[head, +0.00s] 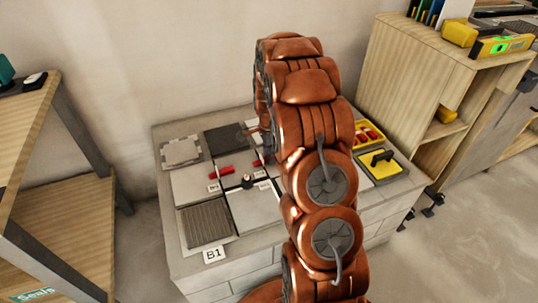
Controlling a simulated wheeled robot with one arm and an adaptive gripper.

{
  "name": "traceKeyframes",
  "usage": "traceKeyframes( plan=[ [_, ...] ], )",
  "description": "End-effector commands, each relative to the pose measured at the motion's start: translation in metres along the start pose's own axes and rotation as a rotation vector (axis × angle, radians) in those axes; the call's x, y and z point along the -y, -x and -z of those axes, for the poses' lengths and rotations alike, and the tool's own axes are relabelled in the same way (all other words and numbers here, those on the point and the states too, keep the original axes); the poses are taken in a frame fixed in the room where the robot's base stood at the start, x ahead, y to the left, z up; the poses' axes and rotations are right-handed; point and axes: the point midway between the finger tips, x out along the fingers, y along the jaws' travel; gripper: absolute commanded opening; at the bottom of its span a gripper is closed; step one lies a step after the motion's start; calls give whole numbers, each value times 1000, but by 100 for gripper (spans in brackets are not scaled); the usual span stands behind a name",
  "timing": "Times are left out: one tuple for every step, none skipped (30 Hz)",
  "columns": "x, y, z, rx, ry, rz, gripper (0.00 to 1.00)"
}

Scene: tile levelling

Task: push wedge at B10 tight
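Two red wedges lie among the grey tiles on the block-built bench: one red wedge (222,171) at the left, another red wedge (259,160) close to my arm. Small white labels sit beside the joints, but their text is too small to read, so I cannot tell which wedge is at B10. A dark round-topped clip (248,181) stands between the tiles. My copper arm arches over the bench and covers its right middle part. Only a small grey part of what seems to be my gripper (252,131) shows left of the arm; its fingers are not clear.
A ribbed grey tile (206,223) lies at the front left near the B1 label (214,254). A yellow bin with red pieces (369,133) and a yellow tray with a black-handled tool (381,165) are at the right. Wooden shelves (424,75) stand beyond.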

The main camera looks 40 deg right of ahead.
Motion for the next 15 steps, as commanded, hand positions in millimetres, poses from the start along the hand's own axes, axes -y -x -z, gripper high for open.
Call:
traceKeyframes(
  plan=[
    [0,0,0,0,0,-1,37],
    [0,0,0,0,0,-1,40],
    [0,0,0,0,0,-1,44],
    [0,0,0,0,0,-1,48],
    [0,0,0,0,0,-1,51],
    [0,-1,0,0,0,-1,51],
    [0,-1,0,0,0,-2,51],
    [0,-1,0,0,0,-2,51],
    [0,-1,0,0,0,-2,51],
    [0,-1,0,0,0,-2,51],
    [-1,-1,0,0,0,-2,51],
    [-1,-1,0,0,0,-2,51],
    [-1,-1,0,0,0,-2,51],
    [-1,0,0,0,0,-2,51],
    [0,1,1,0,0,-1,51]
  ],
)
